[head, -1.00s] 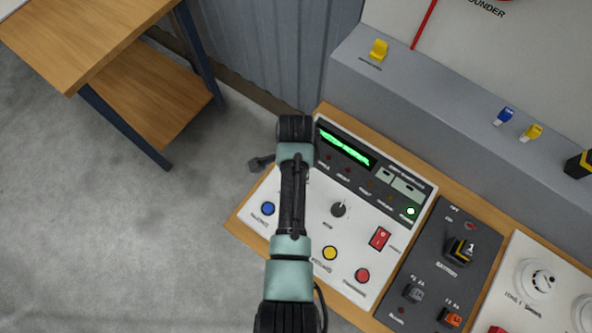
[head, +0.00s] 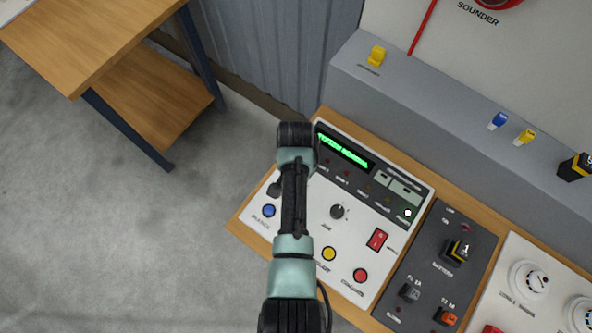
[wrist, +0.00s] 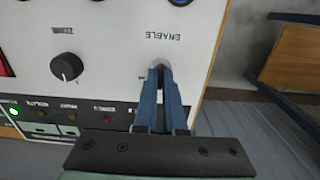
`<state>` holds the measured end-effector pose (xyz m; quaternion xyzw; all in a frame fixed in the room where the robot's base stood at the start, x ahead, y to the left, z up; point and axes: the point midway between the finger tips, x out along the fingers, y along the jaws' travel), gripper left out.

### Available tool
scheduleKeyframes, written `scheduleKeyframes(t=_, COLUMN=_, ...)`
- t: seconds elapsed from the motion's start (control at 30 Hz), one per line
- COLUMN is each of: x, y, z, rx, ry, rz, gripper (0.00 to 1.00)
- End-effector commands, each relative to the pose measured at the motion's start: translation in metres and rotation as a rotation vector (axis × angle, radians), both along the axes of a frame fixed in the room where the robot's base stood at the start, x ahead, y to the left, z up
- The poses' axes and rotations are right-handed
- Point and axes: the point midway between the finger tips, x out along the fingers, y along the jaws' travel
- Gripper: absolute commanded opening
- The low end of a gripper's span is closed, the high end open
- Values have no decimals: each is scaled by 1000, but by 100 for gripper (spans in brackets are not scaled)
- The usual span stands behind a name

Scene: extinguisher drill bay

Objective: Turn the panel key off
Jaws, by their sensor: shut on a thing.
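The white panel (head: 352,236) lies on a wooden bench, its green display lit. In the wrist view, my gripper (wrist: 160,74) has its two blue fingers closed together at the panel key (wrist: 160,64), beside the word ENABLE. Only a small grey round part of the key or its lock shows; the fingers cover the rest, so its turn angle cannot be told. In the head view, my arm hides the key and the fingertips.
A dark knob (head: 338,212), a blue button (head: 269,211), a yellow button (head: 329,254), a red button (head: 360,275) and a red rocker switch (head: 377,240) are nearby on the panel. A dark battery panel (head: 420,275) adjoins at right. A wooden table (head: 85,40) stands upper left.

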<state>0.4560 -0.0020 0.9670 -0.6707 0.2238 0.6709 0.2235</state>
Motion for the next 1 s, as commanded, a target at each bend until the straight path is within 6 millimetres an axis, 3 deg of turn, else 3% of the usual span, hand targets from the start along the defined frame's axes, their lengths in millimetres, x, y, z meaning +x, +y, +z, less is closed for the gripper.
scheduleKeyframes(t=0.57, x=0, y=0, z=0, rx=0, ry=0, rz=33, gripper=0)
scheduleKeyframes(t=0.6, x=0, y=0, z=0, rx=0, ry=0, rz=33, gripper=13)
scheduleKeyframes(t=0.73, x=0, y=0, z=0, rx=1, ry=-1, rz=32, gripper=36)
scheduleKeyframes(t=1.0, x=0, y=0, z=0, rx=0, ry=0, rz=31, gripper=38)
